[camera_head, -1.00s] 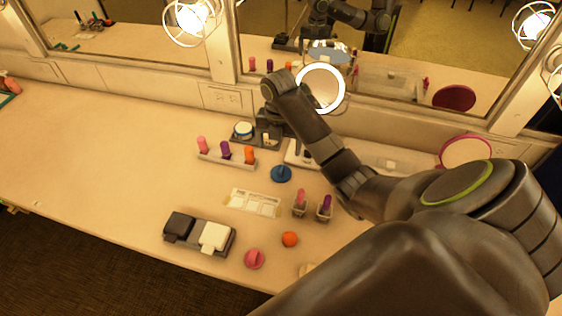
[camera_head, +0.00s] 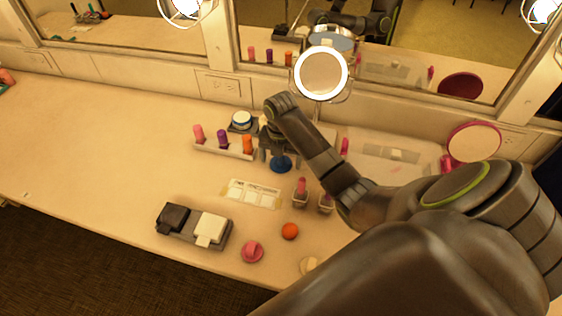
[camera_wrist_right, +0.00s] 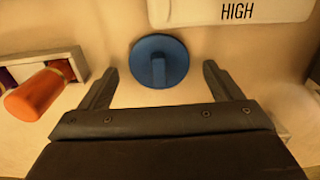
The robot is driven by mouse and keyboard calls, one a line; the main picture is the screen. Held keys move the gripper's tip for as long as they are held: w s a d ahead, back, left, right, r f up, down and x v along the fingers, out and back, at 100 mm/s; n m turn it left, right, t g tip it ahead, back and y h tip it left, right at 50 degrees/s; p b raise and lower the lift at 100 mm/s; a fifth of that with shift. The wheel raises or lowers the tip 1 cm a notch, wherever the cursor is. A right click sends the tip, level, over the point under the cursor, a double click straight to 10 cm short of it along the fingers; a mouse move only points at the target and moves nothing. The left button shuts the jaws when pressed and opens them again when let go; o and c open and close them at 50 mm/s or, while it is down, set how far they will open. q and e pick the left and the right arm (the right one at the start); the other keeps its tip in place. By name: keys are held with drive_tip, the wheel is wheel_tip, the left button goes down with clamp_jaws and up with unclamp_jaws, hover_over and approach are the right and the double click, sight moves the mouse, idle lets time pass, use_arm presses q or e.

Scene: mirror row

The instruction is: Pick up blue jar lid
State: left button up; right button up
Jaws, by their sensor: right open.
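The blue jar lid (camera_head: 281,165) is a round disc with a raised ridge handle on top, lying on the counter. It also shows in the right wrist view (camera_wrist_right: 174,58), fully visible ahead of the fingers. My right gripper (camera_head: 279,160) is open above the lid in the head view. In the right wrist view its two fingers (camera_wrist_right: 160,82) stand to the left and right of the lid, with nothing between them touching it. My left gripper does not show on the counter.
An orange lipstick (camera_wrist_right: 38,92) in its rack lies left of my right fingers. A white item marked HIGH (camera_wrist_right: 238,10) lies beyond. The counter's left side is clear.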

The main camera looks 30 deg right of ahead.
drive_tip(key=shift+f, duration=0.25)
drive_tip(key=c, duration=1.1)
